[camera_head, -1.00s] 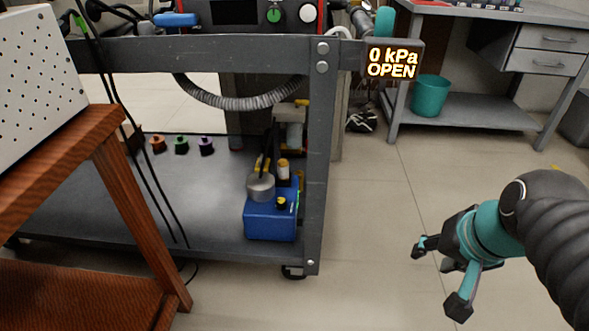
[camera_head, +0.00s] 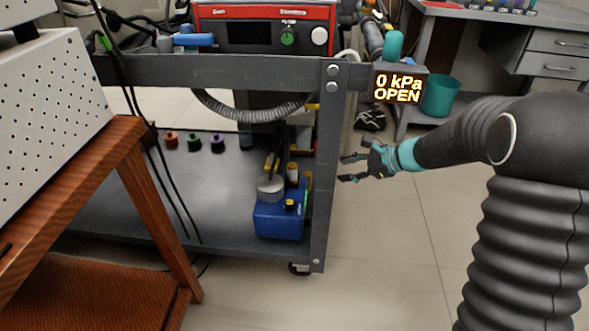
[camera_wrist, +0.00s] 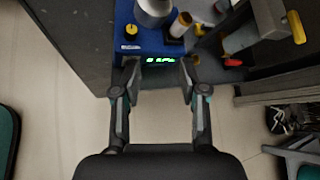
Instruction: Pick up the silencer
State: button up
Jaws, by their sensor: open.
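My gripper (camera_head: 352,168) is open and empty, beside the right front post of the cart. In the wrist view my gripper (camera_wrist: 160,78) has its fingers spread below the front edge of a blue box (camera_wrist: 160,40). The blue box (camera_head: 278,222) stands on the cart's lower shelf. A grey metal cylinder (camera_head: 270,186), which may be the silencer, sits on it; the cylinder (camera_wrist: 152,12) is cut off at the top of the wrist view. No label identifies the silencer.
The cart post (camera_head: 325,200) stands between my gripper and the blue box in the head view. A wooden stand (camera_head: 160,200) is at left.

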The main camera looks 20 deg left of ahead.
aim_at(292, 172)
jog(key=shift+w+a+f+m+t+y+p, duration=0.15)
jog(key=shift+w+a+f+m+y+p, duration=0.25)
jog(key=shift+w+a+f+m, duration=1.65)
jog(key=shift+w+a+f+n+t+y+p, duration=0.1)
jog(key=shift+w+a+f+t+y+p, duration=0.5)
jog(key=shift+a+f, duration=2.9)
jog(key=shift+w+a+f+m+g+y, duration=0.3)
jog(key=shift+w+a+f+m, duration=1.05)
jog(key=shift+a, duration=2.7)
jog(key=shift+w+f+n, duration=0.15)
jog(key=shift+w+n, duration=0.15)
jog(key=shift+w, duration=0.05)
jog(key=shift+c, duration=0.3)
grip_shut()
